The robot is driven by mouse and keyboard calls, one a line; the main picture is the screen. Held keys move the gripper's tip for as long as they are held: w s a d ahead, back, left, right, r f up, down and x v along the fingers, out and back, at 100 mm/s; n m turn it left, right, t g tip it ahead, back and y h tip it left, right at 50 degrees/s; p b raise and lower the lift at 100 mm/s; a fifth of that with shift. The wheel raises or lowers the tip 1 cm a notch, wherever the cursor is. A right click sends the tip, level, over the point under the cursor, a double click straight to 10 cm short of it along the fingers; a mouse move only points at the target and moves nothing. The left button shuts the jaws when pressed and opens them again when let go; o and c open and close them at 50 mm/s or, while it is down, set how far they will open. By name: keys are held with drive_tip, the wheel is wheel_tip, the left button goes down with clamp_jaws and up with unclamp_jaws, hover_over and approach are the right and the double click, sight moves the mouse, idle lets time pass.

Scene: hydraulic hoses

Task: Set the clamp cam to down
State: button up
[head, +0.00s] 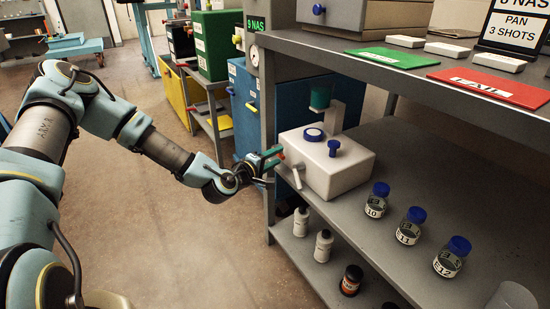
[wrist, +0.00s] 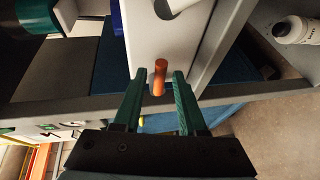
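A white box-shaped unit (head: 343,178) with a blue cap and a blue knob on top stands on the middle shelf; its pale face also shows in the wrist view (wrist: 150,42). An orange-ended peg (wrist: 160,77), apparently the clamp cam's handle, sticks out from that face. My gripper (head: 275,160) is at the unit's left end. In the wrist view my gripper (wrist: 160,80) is open, its green fingers on either side of the peg with gaps showing. A pale lever (head: 297,178) slants on the unit's near side. Which part is the cam is not certain.
Capped sample jars (head: 410,226) stand on the shelf to the right. Bottles (head: 323,245) stand on the lower shelf. The upper shelf (head: 330,50) overhangs behind, and a grey post (head: 268,120) rises close beside my gripper. The floor at left is open.

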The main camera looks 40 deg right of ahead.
clamp_jaws()
drive_tip(key=shift+f, duration=0.15)
idle(0.4)
drive_tip(key=f+m+b, duration=0.1)
drive_tip(key=m+b, duration=0.1)
drive_tip(key=shift+f+t+h+b, duration=0.15)
drive_tip(key=shift+t+h+b, duration=0.15)
drive_tip(key=shift+h+b, duration=0.1)
drive_tip(key=shift+w+f+m+h+b, duration=0.35)
drive_tip(key=shift+f+m+h+b, duration=0.25)
drive_tip(key=shift+m+b, duration=0.9)
drive_tip(key=shift+w+f+m+h+b, duration=0.35)
drive_tip(key=shift+m+h+b, duration=0.4)
drive_tip(key=shift+m+b, duration=0.8)
drive_tip(key=shift+w+f+m+h+b, duration=0.3)
drive_tip(key=shift+f+m+h+b, duration=0.3)
drive_tip(key=shift+m+b, duration=0.9)
drive_tip(key=shift+r+m, duration=0.15)
drive_tip(key=shift+m, duration=0.1)
